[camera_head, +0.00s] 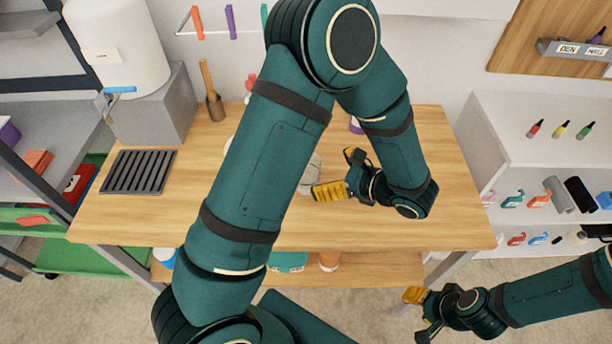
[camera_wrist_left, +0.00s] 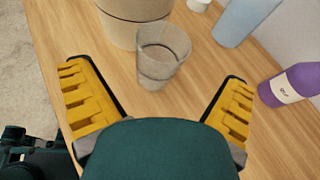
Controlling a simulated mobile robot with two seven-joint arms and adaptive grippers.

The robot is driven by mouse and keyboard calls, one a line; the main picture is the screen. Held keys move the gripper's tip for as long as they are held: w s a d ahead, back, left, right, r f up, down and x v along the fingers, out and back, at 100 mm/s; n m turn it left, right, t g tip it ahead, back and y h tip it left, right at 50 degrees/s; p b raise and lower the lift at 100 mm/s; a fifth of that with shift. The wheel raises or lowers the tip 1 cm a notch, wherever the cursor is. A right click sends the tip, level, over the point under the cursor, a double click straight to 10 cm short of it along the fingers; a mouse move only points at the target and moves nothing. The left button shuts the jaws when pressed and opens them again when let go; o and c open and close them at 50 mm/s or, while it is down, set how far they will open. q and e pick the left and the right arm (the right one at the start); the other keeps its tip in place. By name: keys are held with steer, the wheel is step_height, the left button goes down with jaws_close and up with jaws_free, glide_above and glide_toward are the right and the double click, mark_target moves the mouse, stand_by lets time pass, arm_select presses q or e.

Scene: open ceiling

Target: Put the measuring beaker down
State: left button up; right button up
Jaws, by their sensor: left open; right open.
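The measuring beaker, a clear greyish cup, stands upright on the wooden table in the left wrist view (camera_wrist_left: 163,58). In the head view, part of the beaker (camera_head: 309,176) shows beside my left gripper (camera_head: 338,172); my arm hides what lies further left. My left gripper is open, its yellow fingers spread wide in the left wrist view (camera_wrist_left: 158,98). The beaker is ahead of the gap between the fingertips, and neither finger appears to touch it. My right gripper (camera_head: 415,310) is open and empty, low in front of the table's right side.
A large pale container (camera_wrist_left: 118,28) stands right behind the beaker. A blue cylinder (camera_wrist_left: 246,18) and a purple bottle (camera_wrist_left: 296,84) stand to the right in the left wrist view. A dark slatted rack (camera_head: 138,172) lies on the table's left. The table's right part (camera_head: 455,215) is clear.

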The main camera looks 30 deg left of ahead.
arm_select(q)
steer(key=shift+b+x, duration=0.35)
steer(key=shift+x, duration=3.25)
steer(key=shift+w+r, duration=0.15)
steer(key=c, duration=1)
steer(key=shift+r, duration=0.1)
